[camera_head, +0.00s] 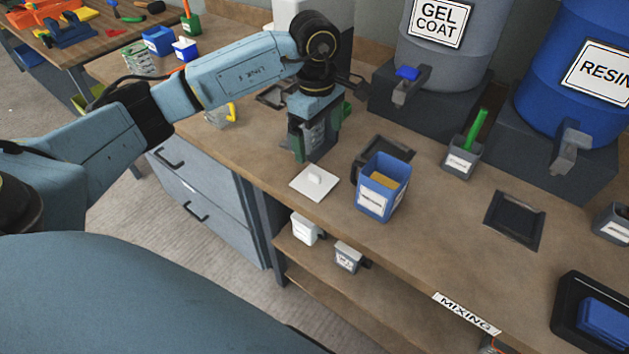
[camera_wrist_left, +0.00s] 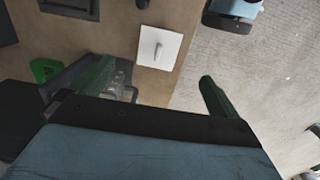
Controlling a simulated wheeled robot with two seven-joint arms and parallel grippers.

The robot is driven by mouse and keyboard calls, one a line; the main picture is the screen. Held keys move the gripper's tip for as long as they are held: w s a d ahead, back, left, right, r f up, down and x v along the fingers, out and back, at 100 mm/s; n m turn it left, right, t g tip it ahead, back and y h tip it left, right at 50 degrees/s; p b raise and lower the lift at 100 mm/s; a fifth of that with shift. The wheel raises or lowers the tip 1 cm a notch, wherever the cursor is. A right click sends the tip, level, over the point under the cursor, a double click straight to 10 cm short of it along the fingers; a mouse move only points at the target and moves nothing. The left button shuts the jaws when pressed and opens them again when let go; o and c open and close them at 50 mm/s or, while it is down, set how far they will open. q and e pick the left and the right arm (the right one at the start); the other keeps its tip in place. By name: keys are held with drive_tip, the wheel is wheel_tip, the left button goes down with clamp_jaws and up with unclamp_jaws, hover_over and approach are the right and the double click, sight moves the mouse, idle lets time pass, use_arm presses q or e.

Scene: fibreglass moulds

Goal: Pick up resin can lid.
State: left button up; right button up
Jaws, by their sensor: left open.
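The lid, a white square plate with a small raised handle (camera_head: 314,182), lies flat on the workbench near its front edge; it also shows in the left wrist view (camera_wrist_left: 172,50). A blue square can (camera_head: 372,199) with a white label stands just right of the lid, open on top with yellowish-brown contents. My left gripper (camera_head: 309,150) is open, above the bench and just behind the lid, apart from it. In the left wrist view its green fingers are spread wide with the lid beyond them. My right gripper is not in view.
A grey gel coat drum (camera_head: 446,50) and a blue resin drum (camera_head: 560,85) stand on dark blocks at the back. A grey cup (camera_head: 461,161) with a green handle and a dark square tray (camera_head: 515,221) are to the right. A lower shelf (camera_head: 330,268) holds small containers.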

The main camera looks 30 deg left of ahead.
use_arm(q)
hover_over(312, 172)
drive_tip(key=shift+y, duration=0.3)
drive_tip(key=f, duration=0.7)
drive_tip(key=shift+s+d, duration=0.2)
drive_tip(key=shift+d, duration=0.15)
drive_tip(key=shift+w+a+f+p, duration=0.1)
drive_tip(key=shift+a+f+p, duration=0.05)
drive_tip(key=shift+f, duration=1.4)
drive_tip(key=shift+w+a+f+p, duration=0.1)
drive_tip(key=shift+a+f+p, duration=0.05)
drive_tip(key=shift+f, duration=1.35)
drive_tip(key=shift+c, duration=0.3)
drive_tip(key=shift+r, duration=0.1)
drive_tip(key=c, duration=0.9)
